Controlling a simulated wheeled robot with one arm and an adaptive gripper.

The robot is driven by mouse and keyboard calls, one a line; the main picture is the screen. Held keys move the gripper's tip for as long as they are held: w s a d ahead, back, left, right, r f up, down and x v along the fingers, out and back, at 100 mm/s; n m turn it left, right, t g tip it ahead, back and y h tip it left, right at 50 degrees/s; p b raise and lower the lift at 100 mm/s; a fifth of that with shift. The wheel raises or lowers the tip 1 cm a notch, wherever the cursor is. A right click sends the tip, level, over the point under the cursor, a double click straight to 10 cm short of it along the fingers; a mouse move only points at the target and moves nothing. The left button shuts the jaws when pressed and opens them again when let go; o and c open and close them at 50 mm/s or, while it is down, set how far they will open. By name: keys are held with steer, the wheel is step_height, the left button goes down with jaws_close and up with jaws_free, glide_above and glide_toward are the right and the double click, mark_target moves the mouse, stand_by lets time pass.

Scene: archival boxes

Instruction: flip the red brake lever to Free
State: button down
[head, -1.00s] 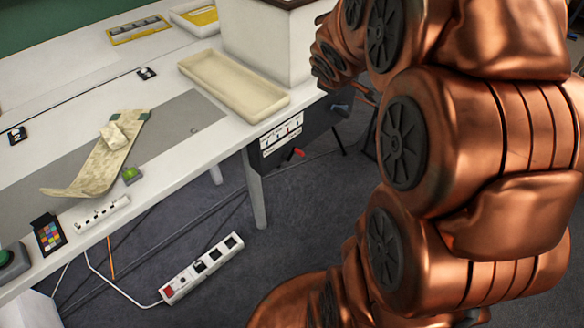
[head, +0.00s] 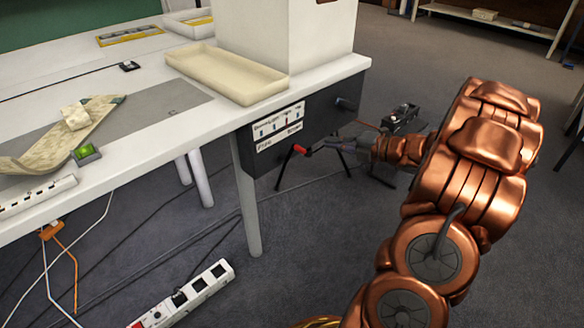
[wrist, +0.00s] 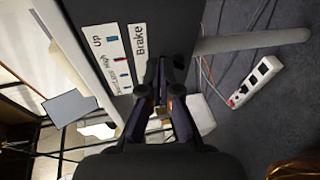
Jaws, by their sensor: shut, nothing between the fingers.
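The red brake lever (head: 299,149) sticks out from the front of a dark control box under the table's right end. My gripper (head: 312,148) reaches in from the right, and its fingertips are at or right beside the lever; I cannot tell if they touch. In the wrist view my gripper's fingers (wrist: 163,72) come together at the tips with nothing seen between them. A white label plate (head: 278,125) is on the box; the wrist view reads "Brake" on a label (wrist: 140,42).
The white table (head: 205,120) has a cream tray (head: 225,73) and a large pale box (head: 285,40) above the control box. A table leg (head: 249,205) stands left of the lever. A power strip (head: 190,296) and cables lie on the floor. A dark knob (head: 345,103) sits right of the labels.

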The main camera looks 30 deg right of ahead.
steer(key=shift+n+y, duration=0.3)
steer(key=shift+y, duration=0.1)
steer(key=shift+s+a+f+x, duration=0.15)
steer(key=shift+f+x, duration=0.05)
steer(key=shift+x, duration=1.15)
steer(key=shift+s+a+f+x, duration=0.1)
steer(key=shift+a+f+x, duration=0.1)
steer(key=shift+x, duration=1.2)
steer(key=shift+s+a+f+x, duration=0.15)
steer(key=shift+f+x, duration=0.1)
steer(key=shift+x, duration=1.1)
steer(key=shift+s+a+b, duration=0.25)
steer(key=shift+a+b, duration=0.7)
steer(key=shift+a, duration=0.15)
steer(key=shift+s+a+b, duration=0.25)
steer(key=shift+a+b, duration=0.65)
steer(key=shift+a, duration=0.2)
steer(key=f+v, duration=0.1)
steer(key=v, duration=0.6)
steer(key=shift+s+b, duration=0.15)
steer(key=shift+b, duration=0.25)
steer(key=shift+d+f, duration=0.1)
